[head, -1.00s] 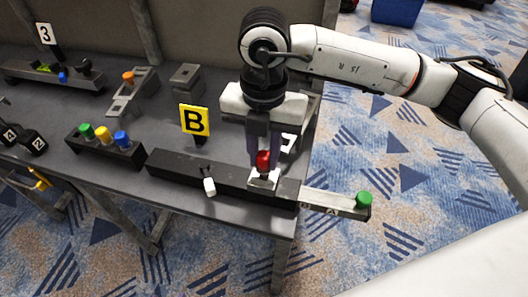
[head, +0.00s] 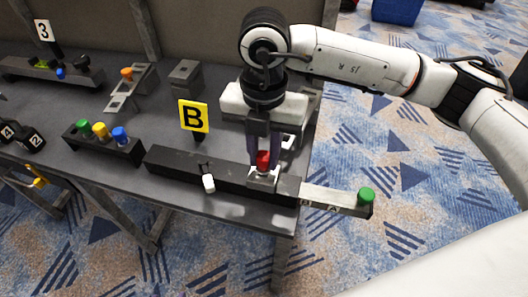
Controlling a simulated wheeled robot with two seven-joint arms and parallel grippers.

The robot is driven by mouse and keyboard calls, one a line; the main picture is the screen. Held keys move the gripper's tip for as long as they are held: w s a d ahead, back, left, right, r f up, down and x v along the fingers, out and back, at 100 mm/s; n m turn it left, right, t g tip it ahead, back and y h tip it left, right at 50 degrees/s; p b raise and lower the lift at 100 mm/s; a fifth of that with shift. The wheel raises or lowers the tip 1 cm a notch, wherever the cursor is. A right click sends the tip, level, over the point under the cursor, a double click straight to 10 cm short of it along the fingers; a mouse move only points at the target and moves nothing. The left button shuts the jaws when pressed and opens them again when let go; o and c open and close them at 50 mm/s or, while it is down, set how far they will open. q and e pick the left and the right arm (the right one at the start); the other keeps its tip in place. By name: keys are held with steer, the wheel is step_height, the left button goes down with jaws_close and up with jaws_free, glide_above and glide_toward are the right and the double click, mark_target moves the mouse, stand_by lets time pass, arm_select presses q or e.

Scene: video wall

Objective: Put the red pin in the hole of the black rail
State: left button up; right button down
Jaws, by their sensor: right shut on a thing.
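The black rail (head: 228,175) lies along the front edge of the grey table, toward its right end. A light metal block (head: 263,176) sits on the rail. The red pin (head: 263,160) is upright over this block, between the fingers of my right gripper (head: 264,158). My right gripper points straight down and is shut on the pin. The pin's lower end meets the block; how deep it sits and the hole itself are hidden. My left gripper is not in view.
A metal bar (head: 335,199) with a green knob (head: 366,195) sticks out past the table's right end. A white-tipped lever (head: 208,183) is on the rail's front. A yellow B sign (head: 194,117) stands behind. A rack of coloured pins (head: 104,143) is at left.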

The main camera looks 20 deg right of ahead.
steer(key=shift+f+b, duration=0.4)
steer(key=shift+f, duration=0.15)
steer(key=c, duration=1)
jaws_free()
steer(key=shift+r, duration=0.1)
steer(key=shift+r+p, duration=2.15)
steer(key=shift+r, duration=1.3)
